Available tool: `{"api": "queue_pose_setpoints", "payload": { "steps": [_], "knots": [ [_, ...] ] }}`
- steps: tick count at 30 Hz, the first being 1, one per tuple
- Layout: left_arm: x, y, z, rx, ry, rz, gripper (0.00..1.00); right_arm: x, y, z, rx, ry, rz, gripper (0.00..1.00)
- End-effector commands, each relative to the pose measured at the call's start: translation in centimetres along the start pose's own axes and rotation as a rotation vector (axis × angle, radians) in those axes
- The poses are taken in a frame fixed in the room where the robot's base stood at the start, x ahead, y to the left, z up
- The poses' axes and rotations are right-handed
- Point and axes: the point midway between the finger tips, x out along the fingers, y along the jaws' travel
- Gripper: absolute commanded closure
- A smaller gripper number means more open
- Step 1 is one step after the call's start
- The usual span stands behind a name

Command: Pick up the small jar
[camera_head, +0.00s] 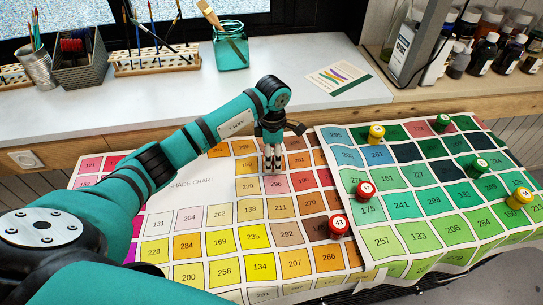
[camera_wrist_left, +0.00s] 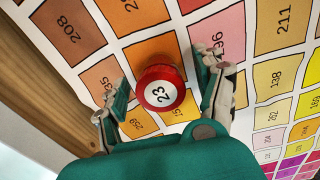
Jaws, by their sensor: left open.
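A small red jar (camera_wrist_left: 160,88) with a white round label reading 23 stands on the shade chart (camera_head: 185,180) in the left wrist view. My left gripper (camera_head: 272,166) is open and points down over the chart in the head view. In the wrist view its two fingers (camera_wrist_left: 165,85) are spread on either side of the red jar, with visible gaps. In the head view the gripper hides that jar. My right gripper is not in view.
Other small jars stand to the right: red ones (camera_head: 339,224) (camera_head: 364,189), yellow ones (camera_head: 376,134) (camera_head: 518,198) and green ones (camera_head: 442,123) (camera_head: 477,167). A white sill (camera_head: 290,75) behind holds a teal glass jar (camera_head: 231,48), brush racks (camera_head: 155,60) and a card (camera_head: 339,78).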

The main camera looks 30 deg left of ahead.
Motion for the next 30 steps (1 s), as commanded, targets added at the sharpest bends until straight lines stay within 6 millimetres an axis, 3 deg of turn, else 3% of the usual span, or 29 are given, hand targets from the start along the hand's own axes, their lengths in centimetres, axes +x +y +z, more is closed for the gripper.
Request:
{"api": "queue_pose_setpoints", "payload": {
  "steps": [8, 22, 30],
  "knots": [
    [0.35, 0.07, 0.0, -0.001, -0.001, 0.002, 0.3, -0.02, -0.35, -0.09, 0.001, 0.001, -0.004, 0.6],
    [0.3, 0.06, 0.0, -0.001, -0.001, 0.002, 0.91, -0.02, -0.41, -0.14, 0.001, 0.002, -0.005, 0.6],
    [0.19, 0.08, 0.01, -0.001, -0.001, 0.002, 0.91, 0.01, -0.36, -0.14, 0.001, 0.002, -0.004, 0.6]
  ]
}}
